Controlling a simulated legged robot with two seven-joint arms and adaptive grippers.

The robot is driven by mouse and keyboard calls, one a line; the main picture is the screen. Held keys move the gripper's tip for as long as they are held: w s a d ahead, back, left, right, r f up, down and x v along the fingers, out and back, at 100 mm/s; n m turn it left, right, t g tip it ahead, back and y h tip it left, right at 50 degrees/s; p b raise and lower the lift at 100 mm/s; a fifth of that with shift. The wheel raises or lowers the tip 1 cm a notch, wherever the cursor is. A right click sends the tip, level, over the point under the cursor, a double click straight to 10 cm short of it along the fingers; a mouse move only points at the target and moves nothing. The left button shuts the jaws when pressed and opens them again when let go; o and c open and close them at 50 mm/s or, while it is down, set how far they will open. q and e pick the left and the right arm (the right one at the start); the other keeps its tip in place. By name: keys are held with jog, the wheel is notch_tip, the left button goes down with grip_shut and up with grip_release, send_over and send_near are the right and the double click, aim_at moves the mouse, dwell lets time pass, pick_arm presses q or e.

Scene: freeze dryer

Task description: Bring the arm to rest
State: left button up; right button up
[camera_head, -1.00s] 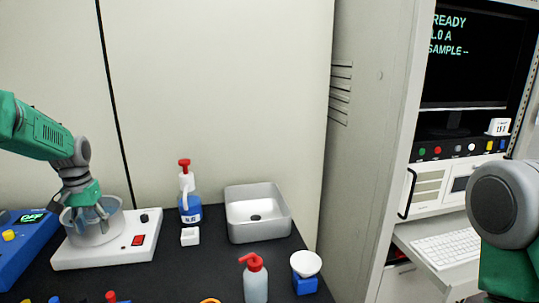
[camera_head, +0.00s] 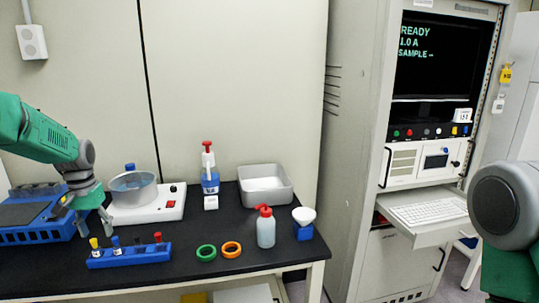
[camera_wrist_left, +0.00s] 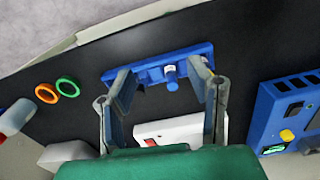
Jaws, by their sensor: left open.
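My left arm comes in from the left in the head view. Its gripper (camera_head: 93,224) hangs fingers down over the black bench, between the blue device and the white heating base. In the left wrist view the gripper (camera_wrist_left: 165,85) is open, with its two fingers apart and nothing between them. Beyond the fingertips lies a blue rack (camera_head: 130,256) with several capped vials; it also shows in the left wrist view (camera_wrist_left: 150,68). A grey rounded part of my right arm shows at the right edge of the head view; its gripper is out of the picture.
The white base (camera_head: 150,212) carries a metal bowl (camera_head: 133,190). Green (camera_head: 206,252) and orange (camera_head: 231,249) rings lie at the front. The instrument cabinet (camera_head: 350,150) stands right.

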pick_arm(q)
jog(key=s+d+f+b, duration=0.1)
jog(key=s+d+f, duration=0.3)
jog(key=f, duration=0.3)
jog(key=s+d+f+m, duration=0.1)
jog(key=s+d+f, duration=0.3)
jog(key=f, duration=0.3)
jog(key=s+d+f+b, duration=0.1)
jog(key=s+d+f, duration=0.35)
jog(key=f, duration=0.35)
jog(key=s+d+f, duration=0.1)
jog(key=s+d, duration=0.2)
jog(key=s, duration=0.6)
jog(key=s+d+f+m+b, duration=0.1)
jog(key=s+d, duration=0.3)
jog(key=s, duration=0.5)
jog(key=s+d+f+m+b, duration=0.1)
jog(key=s+d+f, duration=0.2)
jog(key=s, duration=0.6)
jog(key=shift+d+t, duration=0.3)
jog(key=shift+d, duration=0.05)
jog(key=shift+w+f, duration=0.15)
jog(key=shift+a, duration=0.1)
